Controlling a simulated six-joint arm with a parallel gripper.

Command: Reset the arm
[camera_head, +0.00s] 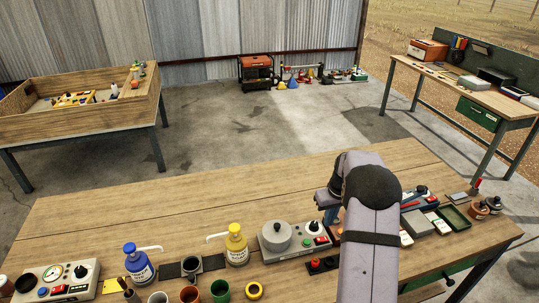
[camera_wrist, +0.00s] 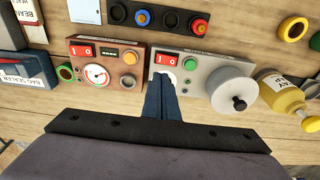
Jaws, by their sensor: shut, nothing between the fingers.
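My gripper (camera_wrist: 164,82) is shut and empty, its two dark blue fingers together in the wrist view. The fingertips appear over the near-left end of a grey control box (camera_wrist: 196,68) with a red switch, coloured buttons and a round grey pot. I cannot tell whether they touch it. A brown box (camera_wrist: 106,62) with a dial and red switch is just left of the fingers. In the head view my gripper (camera_head: 328,213) shows beside my arm above the bench, right of the grey box (camera_head: 270,252); my arm hides part of the bench.
The wooden bench (camera_head: 130,205) is clear along its back. A blue bottle (camera_head: 138,263), a yellow bottle (camera_head: 237,245), several cups and a dial box (camera_head: 58,279) stand at left. A green tray (camera_head: 453,217) and jars (camera_head: 478,210) are at right.

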